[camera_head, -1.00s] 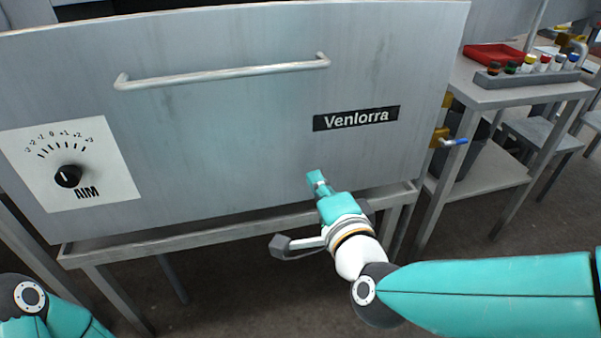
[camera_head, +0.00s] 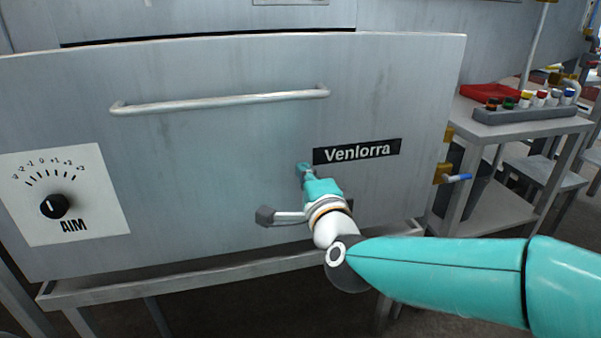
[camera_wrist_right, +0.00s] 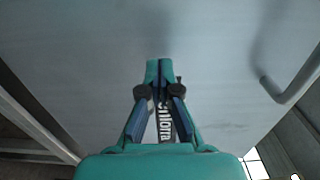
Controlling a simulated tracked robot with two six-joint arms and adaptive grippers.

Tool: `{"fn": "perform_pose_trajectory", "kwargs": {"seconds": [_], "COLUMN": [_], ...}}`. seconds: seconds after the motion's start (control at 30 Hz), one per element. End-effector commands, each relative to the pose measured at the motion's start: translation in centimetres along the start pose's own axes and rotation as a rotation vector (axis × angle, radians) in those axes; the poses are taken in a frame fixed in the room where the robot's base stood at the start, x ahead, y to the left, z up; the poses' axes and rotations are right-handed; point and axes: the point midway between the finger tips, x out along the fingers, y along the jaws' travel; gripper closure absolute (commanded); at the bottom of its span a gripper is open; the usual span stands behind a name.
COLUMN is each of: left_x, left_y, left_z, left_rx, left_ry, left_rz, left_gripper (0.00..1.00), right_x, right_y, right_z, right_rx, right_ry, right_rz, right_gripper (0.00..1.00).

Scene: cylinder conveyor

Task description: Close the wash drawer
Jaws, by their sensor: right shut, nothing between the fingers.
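The wash drawer's grey front panel (camera_head: 230,150) fills most of the head view. It carries a long bar handle (camera_head: 220,102) near its top, a "Venlorra" label (camera_head: 357,151) and a dial plate (camera_head: 64,194) at left. A dark gap shows above the panel's top edge. My right gripper (camera_head: 303,170) is shut and empty, in front of the panel just left of and below the label. In the right wrist view the shut fingertips (camera_wrist_right: 160,68) point at the panel (camera_wrist_right: 100,70), with the handle (camera_wrist_right: 292,88) at right. I cannot tell whether they touch it. My left gripper is out of view.
A side table at right bears a red tray (camera_head: 492,92) and a grey rack (camera_head: 525,113) with several coloured caps. A metal stand (camera_head: 190,280) runs beneath the panel.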

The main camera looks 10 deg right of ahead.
Motion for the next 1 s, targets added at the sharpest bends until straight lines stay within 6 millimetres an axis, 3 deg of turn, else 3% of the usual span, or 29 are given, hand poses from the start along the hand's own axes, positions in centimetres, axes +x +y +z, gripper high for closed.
{"fn": "perform_pose_trajectory", "kwargs": {"seconds": [0.2,0.53,0.77,1.0], "left_x": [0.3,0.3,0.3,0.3], "left_y": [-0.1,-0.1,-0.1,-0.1], "left_z": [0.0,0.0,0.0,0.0], "left_rx": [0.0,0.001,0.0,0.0], "left_ry": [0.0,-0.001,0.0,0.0], "left_rz": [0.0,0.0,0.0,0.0], "left_gripper": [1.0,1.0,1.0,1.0], "right_x": [1.7,1.9,2.4,5.1], "right_y": [0.0,0.0,0.1,0.0], "right_z": [0.0,0.6,-0.2,-1.7], "right_rx": [0.0,0.0,0.0,0.001], "right_ry": [0.0,-0.004,0.004,0.028], "right_rz": [0.0,0.0,0.001,0.0], "right_gripper": [1.0,1.0,1.0,1.0]}}
